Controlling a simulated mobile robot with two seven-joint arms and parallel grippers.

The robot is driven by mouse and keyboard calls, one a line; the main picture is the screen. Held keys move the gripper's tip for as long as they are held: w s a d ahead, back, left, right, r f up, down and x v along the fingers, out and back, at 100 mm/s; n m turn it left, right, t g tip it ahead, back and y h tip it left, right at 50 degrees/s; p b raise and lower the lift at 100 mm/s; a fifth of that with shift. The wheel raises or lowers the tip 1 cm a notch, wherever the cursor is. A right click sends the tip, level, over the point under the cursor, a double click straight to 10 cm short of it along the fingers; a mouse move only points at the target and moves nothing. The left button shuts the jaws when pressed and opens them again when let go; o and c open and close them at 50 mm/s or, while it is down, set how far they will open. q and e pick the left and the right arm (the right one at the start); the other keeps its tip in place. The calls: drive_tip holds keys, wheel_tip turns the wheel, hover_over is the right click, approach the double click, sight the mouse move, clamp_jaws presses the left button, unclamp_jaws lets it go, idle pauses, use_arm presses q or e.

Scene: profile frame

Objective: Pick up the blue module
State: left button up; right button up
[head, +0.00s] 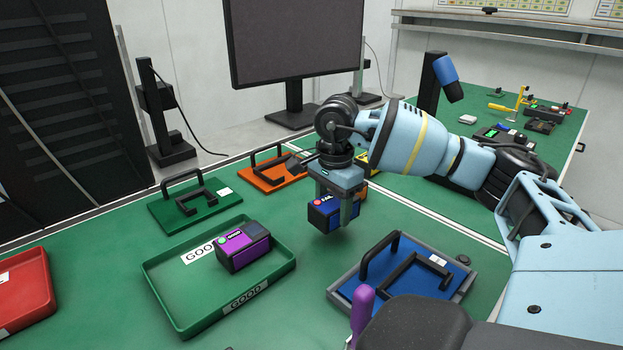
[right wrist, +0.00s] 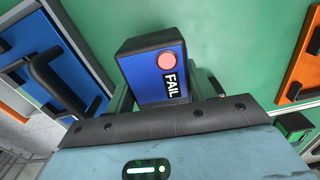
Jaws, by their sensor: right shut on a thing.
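The blue module (head: 321,214) is a dark-edged box with a blue face, a red round light and a FAIL label. My right gripper (head: 337,212) is shut on it and holds it above the green table, between the green tray and the blue fixture. In the right wrist view the blue module (right wrist: 157,75) sits between the fingers of the right gripper (right wrist: 165,100), its FAIL face toward the camera. The fingers are partly hidden there. My left gripper is not in view.
A green GOOD tray (head: 165,292) holds a purple module (head: 243,246). A blue fixture with a black handle (head: 425,291) lies at the right front. Green (head: 170,213) and orange (head: 262,180) fixtures lie behind. A red tray (head: 25,292) is at far left, a monitor (head: 295,40) at the back.

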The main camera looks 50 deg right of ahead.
drive_tip(key=shift+s+r+b, duration=0.15)
drive_tip(key=shift+s+b, duration=0.05)
drive_tip(key=shift+s, duration=1.05)
drive_tip(key=shift+s+r+b, duration=0.1)
drive_tip(key=shift+s+b, duration=0.05)
drive_tip(key=shift+s, duration=1.1)
